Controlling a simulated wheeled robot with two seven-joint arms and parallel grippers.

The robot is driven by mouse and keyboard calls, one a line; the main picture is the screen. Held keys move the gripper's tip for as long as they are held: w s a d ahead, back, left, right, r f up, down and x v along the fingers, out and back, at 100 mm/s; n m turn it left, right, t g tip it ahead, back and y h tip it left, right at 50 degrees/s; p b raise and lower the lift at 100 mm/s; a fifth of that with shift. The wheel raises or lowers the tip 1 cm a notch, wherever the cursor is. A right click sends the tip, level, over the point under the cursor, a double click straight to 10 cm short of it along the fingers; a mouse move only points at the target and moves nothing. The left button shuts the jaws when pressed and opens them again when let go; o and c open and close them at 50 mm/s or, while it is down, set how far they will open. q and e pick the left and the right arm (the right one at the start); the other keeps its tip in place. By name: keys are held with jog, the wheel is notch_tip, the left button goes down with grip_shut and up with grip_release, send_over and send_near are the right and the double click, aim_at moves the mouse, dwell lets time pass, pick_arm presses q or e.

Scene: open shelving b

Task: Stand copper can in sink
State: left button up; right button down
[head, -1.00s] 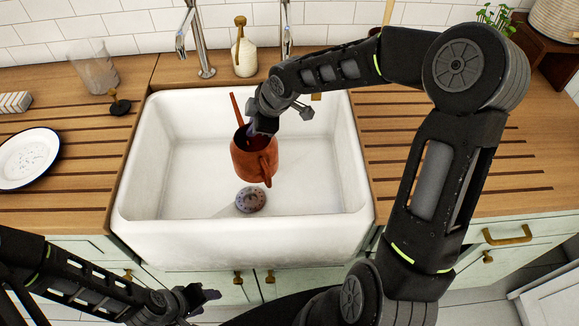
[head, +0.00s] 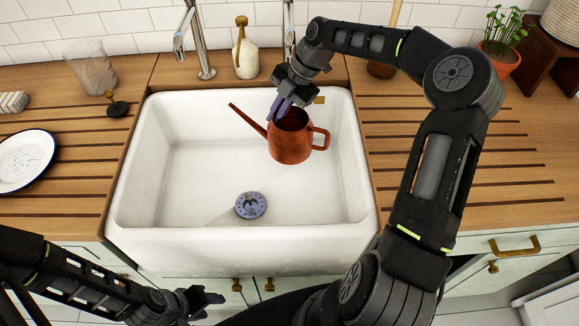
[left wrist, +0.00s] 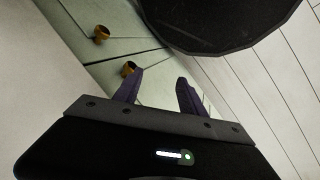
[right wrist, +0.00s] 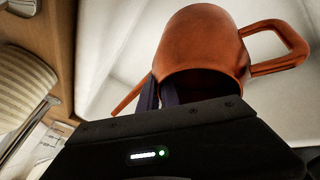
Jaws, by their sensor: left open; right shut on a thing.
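The copper can (head: 290,143) has a long thin spout to the left and a loop handle to the right. My right gripper (head: 288,108) is shut on its rim at the far side and holds it roughly upright over the right part of the white sink (head: 190,190). I cannot tell whether its base touches the sink floor. In the right wrist view the can (right wrist: 205,45) shows its open mouth, with a finger at the rim. My left gripper (head: 205,300) is open and empty in front of the sink, low by the cabinets; its fingers also show in the left wrist view (left wrist: 160,92).
A drain (head: 251,206) lies in the sink floor. Tall taps (head: 198,45) and a cream bottle (head: 245,55) stand behind the sink. A glass (head: 92,68) and a plate (head: 25,160) are on the left counter. A potted plant (head: 500,60) is at the back right.

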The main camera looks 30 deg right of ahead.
aim_at(297, 110)
jog(key=shift+f+p, duration=0.5)
jog(key=shift+f, duration=2.65)
jog(key=shift+f+p, duration=0.4)
jog(key=shift+f, duration=1.5)
jog(key=c, duration=1.6)
grip_release()
jog(key=b+v, duration=0.1)
jog(key=v, duration=1.1)
jog(key=shift+b, duration=0.3)
